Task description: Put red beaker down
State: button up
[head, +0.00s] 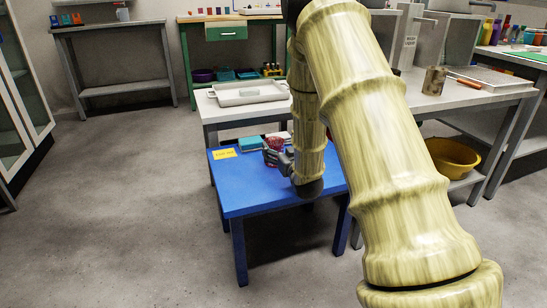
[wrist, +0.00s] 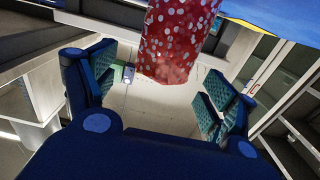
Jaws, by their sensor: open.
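The red beaker (head: 275,144), speckled with white spots, stands on the blue table (head: 235,191) in the head view, partly hidden by my gripper (head: 274,156). In the wrist view the beaker (wrist: 178,38) is at the top centre, cut off by the frame edge. My gripper (wrist: 155,95) is open there, with clear gaps between its pads and the beaker. The beaker lies between and a little ahead of the two fingers. The contact of its base with the table is hidden.
A yellow label (head: 224,153) and a teal box (head: 250,143) are on the blue table near the beaker. A white tray (head: 247,93) sits on the grey bench behind. A brown-grey cup (head: 433,81) stands on the bench at right. The blue table's front left is clear.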

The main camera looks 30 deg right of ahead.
aim_at(271, 138)
jog(key=x, duration=0.1)
jog(key=b+x, duration=0.2)
jog(key=shift+w+a+f, duration=0.15)
jog(key=shift+w+f, duration=0.1)
jog(key=shift+w, duration=0.15)
jog(key=shift+w+r+b, duration=0.15)
jog(key=shift+w+b, duration=0.25)
jog(key=shift+w, duration=0.1)
jog(key=shift+c, duration=0.2)
jog(key=c, duration=1.1)
jog(key=shift+r, duration=0.15)
